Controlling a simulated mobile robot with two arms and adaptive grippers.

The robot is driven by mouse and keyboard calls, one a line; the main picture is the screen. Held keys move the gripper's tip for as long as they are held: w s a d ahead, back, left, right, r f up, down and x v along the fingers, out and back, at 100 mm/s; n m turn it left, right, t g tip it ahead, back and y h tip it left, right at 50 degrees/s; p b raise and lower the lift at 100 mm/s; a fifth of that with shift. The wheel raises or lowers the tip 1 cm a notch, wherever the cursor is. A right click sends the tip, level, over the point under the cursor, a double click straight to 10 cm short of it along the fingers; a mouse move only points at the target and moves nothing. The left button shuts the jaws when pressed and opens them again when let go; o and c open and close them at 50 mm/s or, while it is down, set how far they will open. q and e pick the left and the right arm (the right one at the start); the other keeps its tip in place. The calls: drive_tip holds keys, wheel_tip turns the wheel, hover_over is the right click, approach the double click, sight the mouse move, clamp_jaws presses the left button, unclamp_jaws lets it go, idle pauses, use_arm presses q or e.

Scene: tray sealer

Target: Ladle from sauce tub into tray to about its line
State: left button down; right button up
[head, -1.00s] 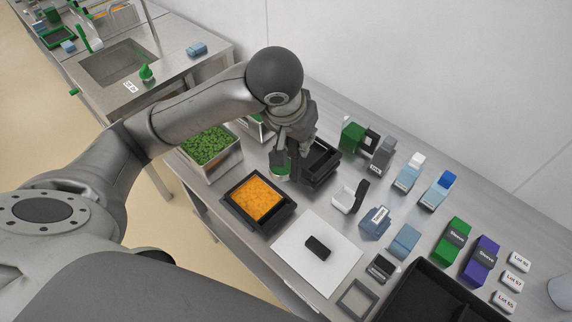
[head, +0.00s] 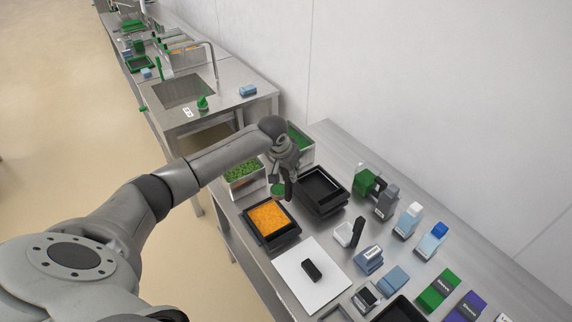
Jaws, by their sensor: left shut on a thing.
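A black tray (head: 288,237) holds an orange filling (head: 268,217) and lies on the steel bench. My left gripper (head: 284,177) is above the bench just behind this tray, pointing down. It is shut on what appears to be the ladle; the handle is mostly hidden by the fingers. A small green round part (head: 278,190), perhaps the ladle bowl, shows just below the fingers, near the tray's far edge. A metal tub with green pieces (head: 243,172) stands left of the gripper. Another tub with green contents (head: 299,136) is behind it, partly hidden. I cannot tell which is the sauce tub. My right gripper is not in view.
Stacked black trays (head: 322,188) stand close right of the gripper. A white board (head: 314,290) with a black block (head: 312,271) lies in front. Bottles, boxes and stamps (head: 369,259) crowd the right side. The wall (head: 450,90) bounds the back.

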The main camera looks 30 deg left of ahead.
use_arm(q)
drive_tip(key=shift+a+f, duration=0.15)
drive_tip(key=shift+a, duration=0.35)
drive_tip(key=shift+s+a+f+t+b, duration=0.25)
drive_tip(key=shift+f+t+b, duration=0.15)
drive_tip(key=shift+f+b, duration=0.2)
drive_tip(key=shift+s+f+t+b, duration=0.3)
drive_tip(key=shift+s+t+b, duration=0.1)
drive_tip(key=shift+b, duration=0.25)
drive_tip(key=shift+s+d+t+b, duration=0.15)
drive_tip(key=shift+t+b, duration=0.15)
drive_tip(key=shift+b, duration=0.1)
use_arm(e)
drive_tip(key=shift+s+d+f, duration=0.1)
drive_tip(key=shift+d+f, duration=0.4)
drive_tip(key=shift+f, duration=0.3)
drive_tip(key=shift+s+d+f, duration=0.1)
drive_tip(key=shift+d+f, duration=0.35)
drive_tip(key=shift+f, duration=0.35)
use_arm(q)
drive_tip(key=shift+r, duration=0.1)
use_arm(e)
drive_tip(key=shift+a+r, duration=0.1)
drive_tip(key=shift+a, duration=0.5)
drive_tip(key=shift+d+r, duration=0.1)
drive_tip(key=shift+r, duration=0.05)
